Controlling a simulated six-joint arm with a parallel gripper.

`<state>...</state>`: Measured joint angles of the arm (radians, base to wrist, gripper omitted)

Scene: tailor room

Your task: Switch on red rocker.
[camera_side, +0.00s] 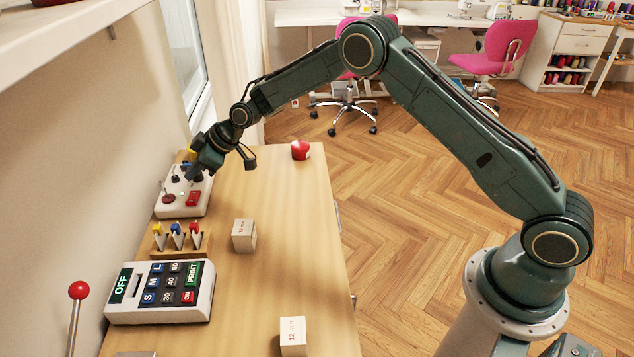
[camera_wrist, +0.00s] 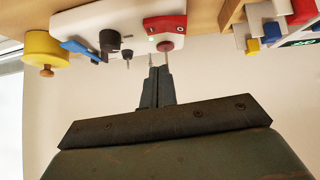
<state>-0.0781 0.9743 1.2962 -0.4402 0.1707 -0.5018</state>
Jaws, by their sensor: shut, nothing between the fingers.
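The red rocker (camera_side: 193,198) sits on the front right part of a white control box (camera_side: 175,210) near the wall in the side view. In the wrist view the rocker (camera_wrist: 165,22) is a red block on the white panel (camera_wrist: 128,20), partly behind a thin lever with a reddish-brown knob (camera_wrist: 165,46). My gripper (camera_side: 191,178) is shut and empty, pointing down over the box, just behind the rocker in the side view. Its closed fingertips (camera_wrist: 158,70) show below the lever knob in the wrist view. I cannot tell whether they touch anything.
Black controls (camera_side: 175,178) stand on the box. A holder with coloured-top pieces (camera_side: 178,236), a keypad unit (camera_side: 160,315) and a block (camera_side: 243,236) are nearer the camera. A red button (camera_side: 300,150) is farther right. The table's (camera_side: 290,215) middle right is mostly clear.

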